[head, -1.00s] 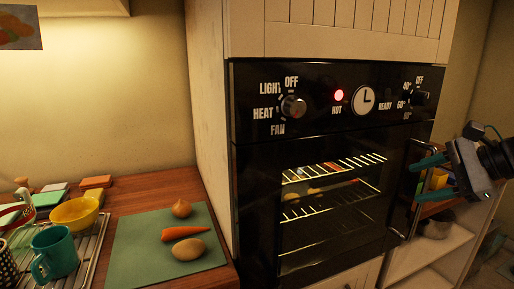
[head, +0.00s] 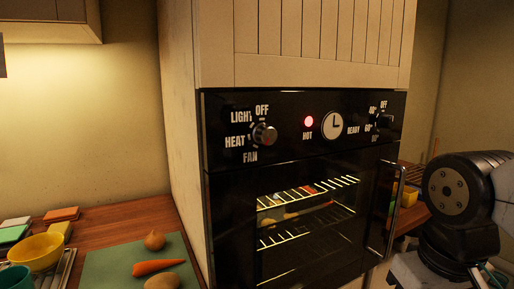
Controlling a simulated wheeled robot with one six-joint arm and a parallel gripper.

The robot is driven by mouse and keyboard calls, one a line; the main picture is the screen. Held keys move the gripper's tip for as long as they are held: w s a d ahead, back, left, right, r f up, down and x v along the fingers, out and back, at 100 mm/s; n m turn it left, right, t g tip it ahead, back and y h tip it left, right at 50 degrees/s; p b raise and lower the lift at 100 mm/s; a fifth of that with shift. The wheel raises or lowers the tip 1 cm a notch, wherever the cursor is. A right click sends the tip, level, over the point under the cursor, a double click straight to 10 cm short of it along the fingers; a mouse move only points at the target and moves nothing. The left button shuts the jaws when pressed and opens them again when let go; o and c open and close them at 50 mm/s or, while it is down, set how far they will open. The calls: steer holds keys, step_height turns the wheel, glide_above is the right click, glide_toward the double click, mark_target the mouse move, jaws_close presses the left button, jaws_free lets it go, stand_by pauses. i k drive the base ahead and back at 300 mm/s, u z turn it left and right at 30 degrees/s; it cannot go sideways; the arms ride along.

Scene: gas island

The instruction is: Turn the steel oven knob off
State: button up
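The steel oven knob (head: 264,135) is on the left of the black oven control panel, ringed by the labels LIGHT, OFF, HEAT and FAN. OFF is at its top. I cannot tell which label its pointer faces. A second, darker knob (head: 385,121) with OFF and temperature marks is at the panel's right. My gripper is at the lower right, well away from the steel knob, touching neither knob. Only a small teal part of it (head: 497,276) shows at the frame's edge; its fingertips are hidden or out of frame.
A red HOT lamp (head: 309,121) is lit beside a clock dial (head: 333,125). The closed oven door has a vertical handle (head: 393,215) at right. A counter at left holds a yellow bowl (head: 39,251) and a green board (head: 101,264) with vegetables. The space before the panel is clear.

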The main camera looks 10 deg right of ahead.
mark_target(263, 134)
steer(key=u, duration=0.7)
steer(key=k, duration=0.95)
steer(key=z, duration=1.05)
steer(key=i, duration=0.5)
steer(key=z, duration=0.05)
